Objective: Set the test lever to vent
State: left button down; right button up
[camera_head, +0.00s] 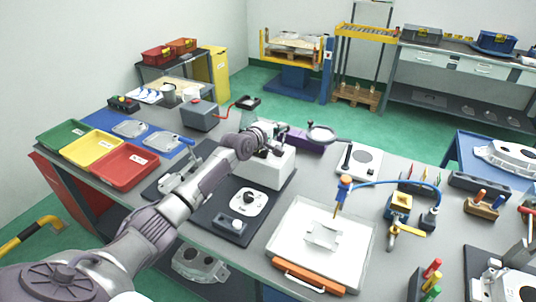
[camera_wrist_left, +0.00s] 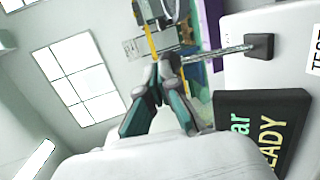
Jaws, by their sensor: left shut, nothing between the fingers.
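The test lever (camera_wrist_left: 222,53) shows in the left wrist view as a thin metal rod on a dark pivot block (camera_wrist_left: 259,46). The block sits on the white face of the test unit (camera_wrist_left: 285,72), beside a partly cut-off "TEST" label (camera_wrist_left: 315,52). My left gripper (camera_wrist_left: 166,66) is shut and empty, its fingertips by the free end of the rod; I cannot tell whether they touch. In the head view the left gripper (camera_head: 280,136) is at the top of the white test unit (camera_head: 264,170), and the lever cannot be made out. My right gripper is not in view.
A dark display (camera_wrist_left: 262,128) reading "READY" is close to the left fingers. A purple block (camera_head: 304,140) and a round mirror-like disc (camera_head: 321,133) are close by on the right. A white tray (camera_head: 290,249) is nearer.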

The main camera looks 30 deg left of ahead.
pick_arm(q)
jog(key=shift+w, duration=0.25)
jog(key=shift+r, duration=0.1)
jog(key=shift+r, duration=0.1)
dwell(0.4)
